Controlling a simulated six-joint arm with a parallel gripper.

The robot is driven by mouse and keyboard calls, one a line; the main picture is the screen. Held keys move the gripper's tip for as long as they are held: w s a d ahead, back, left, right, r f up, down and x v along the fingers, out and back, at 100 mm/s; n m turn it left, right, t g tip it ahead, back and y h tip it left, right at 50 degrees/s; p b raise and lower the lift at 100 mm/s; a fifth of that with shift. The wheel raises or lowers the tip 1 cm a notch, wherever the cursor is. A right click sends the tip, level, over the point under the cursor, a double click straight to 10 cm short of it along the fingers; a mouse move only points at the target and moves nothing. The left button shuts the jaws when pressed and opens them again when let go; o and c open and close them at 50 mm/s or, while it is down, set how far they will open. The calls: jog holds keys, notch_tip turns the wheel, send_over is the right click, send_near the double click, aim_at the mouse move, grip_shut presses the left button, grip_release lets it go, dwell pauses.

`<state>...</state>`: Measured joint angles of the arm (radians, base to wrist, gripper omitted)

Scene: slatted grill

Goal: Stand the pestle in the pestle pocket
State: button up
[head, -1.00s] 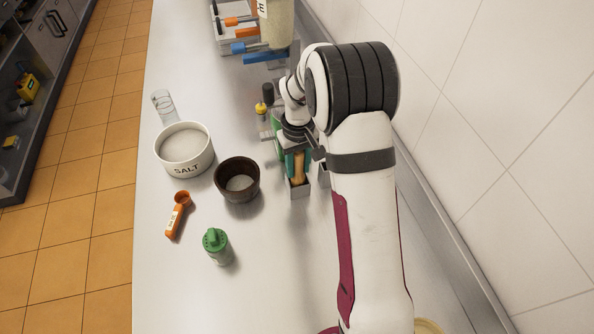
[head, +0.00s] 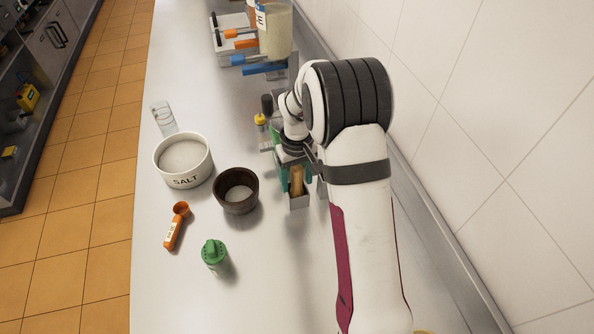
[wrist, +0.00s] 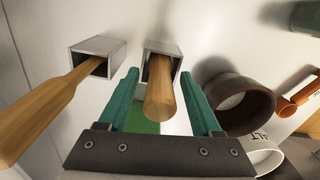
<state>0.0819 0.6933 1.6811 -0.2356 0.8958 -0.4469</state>
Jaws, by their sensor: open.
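The wooden pestle (wrist: 160,90) stands with its far end inside a square metal pocket (wrist: 176,58) in the wrist view. In the head view the pestle (head: 296,181) rises from the pocket (head: 298,203), largely covered by my arm. My gripper (wrist: 159,75) has its teal fingers spread on both sides of the pestle, with a gap visible at least on the right. In the head view my gripper (head: 295,167) is over the pocket, partly hidden by my wrist. How deep the pestle sits is hidden.
A second square pocket (wrist: 92,48) beside it holds a wooden utensil (wrist: 45,110). The counter's front is clear.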

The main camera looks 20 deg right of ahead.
notch_tip(320, 180, up, 11)
jog(key=shift+r, duration=0.1)
jog(key=s+a+r+m+y, duration=0.1)
jog(key=s+a+r+m, duration=0.15)
jog(key=s, duration=0.55)
jog(key=s+a+r+m, duration=0.15)
jog(key=s+r, duration=0.25)
jog(key=s, duration=0.5)
jog(key=s+a+f+m, duration=0.1)
jog(key=s, duration=0.5)
jog(key=s+a+f+m, duration=0.1)
jog(key=s+a+m, duration=0.1)
jog(key=s, duration=0.5)
jog(key=shift+f+y, duration=0.25)
jog(key=shift+y, duration=0.15)
